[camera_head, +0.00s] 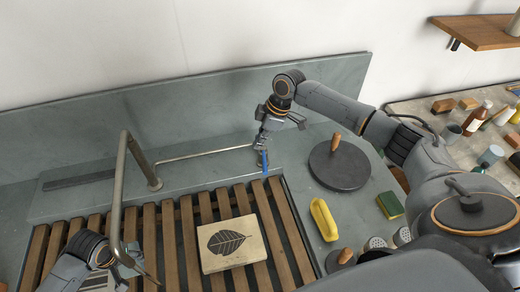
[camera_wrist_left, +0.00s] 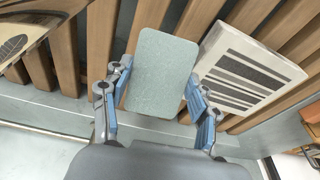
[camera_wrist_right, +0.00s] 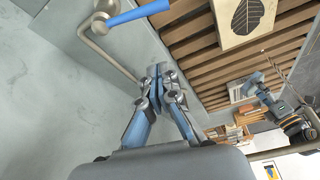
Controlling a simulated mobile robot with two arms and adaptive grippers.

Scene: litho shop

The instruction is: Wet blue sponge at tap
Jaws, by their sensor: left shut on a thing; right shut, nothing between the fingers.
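The blue sponge (camera_wrist_left: 161,72), a pale blue-green slab, is held between the fingers of my left gripper (camera_wrist_left: 158,105). In the head view my left gripper (camera_head: 108,257) is at the lower left, beside the front end of the bent metal tap spout (camera_head: 121,180); the sponge is not clear there. The tap's blue lever (camera_head: 265,162) is at the back edge of the slatted sink. My right gripper (camera_head: 262,143) is shut and empty close by it. In the right wrist view the blue lever (camera_wrist_right: 138,14) lies beyond the shut fingertips (camera_wrist_right: 160,78), apparently apart from them.
A stone with a leaf print (camera_head: 231,244) lies on the wooden slats (camera_head: 190,245); a striped stone (camera_wrist_left: 245,75) lies near my left gripper. At right are a dark disc with a wooden handle (camera_head: 340,168), a yellow object (camera_head: 324,220) and a yellow-green sponge (camera_head: 390,205).

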